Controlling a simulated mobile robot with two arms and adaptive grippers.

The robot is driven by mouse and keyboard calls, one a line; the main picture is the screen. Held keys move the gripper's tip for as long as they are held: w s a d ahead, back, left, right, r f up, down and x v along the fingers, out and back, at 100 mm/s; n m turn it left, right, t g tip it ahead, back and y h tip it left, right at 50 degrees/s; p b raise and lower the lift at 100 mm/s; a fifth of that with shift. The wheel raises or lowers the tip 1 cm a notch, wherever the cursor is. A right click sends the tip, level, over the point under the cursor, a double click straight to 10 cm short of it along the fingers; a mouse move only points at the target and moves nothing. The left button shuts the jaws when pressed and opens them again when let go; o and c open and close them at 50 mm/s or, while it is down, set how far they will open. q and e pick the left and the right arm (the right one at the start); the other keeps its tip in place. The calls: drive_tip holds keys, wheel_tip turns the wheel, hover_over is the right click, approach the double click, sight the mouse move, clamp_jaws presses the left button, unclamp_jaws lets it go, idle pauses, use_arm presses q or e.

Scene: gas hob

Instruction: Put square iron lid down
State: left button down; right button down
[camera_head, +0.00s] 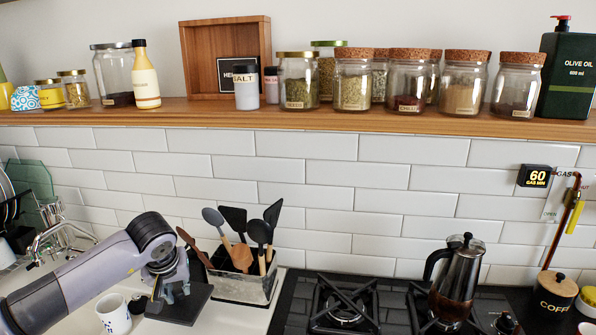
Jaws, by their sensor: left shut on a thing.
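The square iron lid (190,306) is a flat dark plate at the lower left, beside the utensil box and left of the gas hob (296,305). My left gripper (172,292) reaches down over the lid from the left and is shut on it. The fingers hide the part they grip. The lid looks roughly level and close to the white counter (220,318); I cannot tell whether it touches. My right gripper is not in view.
A white mug (113,314) stands close left of the lid. A utensil box (243,284) with spoons and spatulas stands close right. A moka pot (457,277) is on the hob's right burner. The left burner (343,306) is bare. Jars line the wooden shelf (300,117).

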sight(194, 319)
use_arm(q)
drive_tip(key=s+d, duration=0.1)
drive_tip(key=s, duration=0.1)
drive_tip(key=s+d+m, duration=0.1)
drive_tip(key=s+d, duration=0.1)
drive_tip(key=s+d+r+m+h, duration=0.1)
drive_tip(key=s+d, duration=0.1)
drive_tip(key=s, duration=0.1)
drive_tip(key=shift+d+r+t, duration=0.1)
drive_tip(key=shift+d+t, duration=0.1)
drive_tip(key=shift+t, duration=0.1)
drive_tip(key=s+d+m, duration=0.2)
drive_tip(key=s+d, duration=0.1)
drive_tip(key=s, duration=0.5)
drive_tip(key=shift+s+d+r+h, duration=0.25)
drive_tip(key=shift+d+r+h, duration=0.1)
drive_tip(key=shift+d+h, duration=0.05)
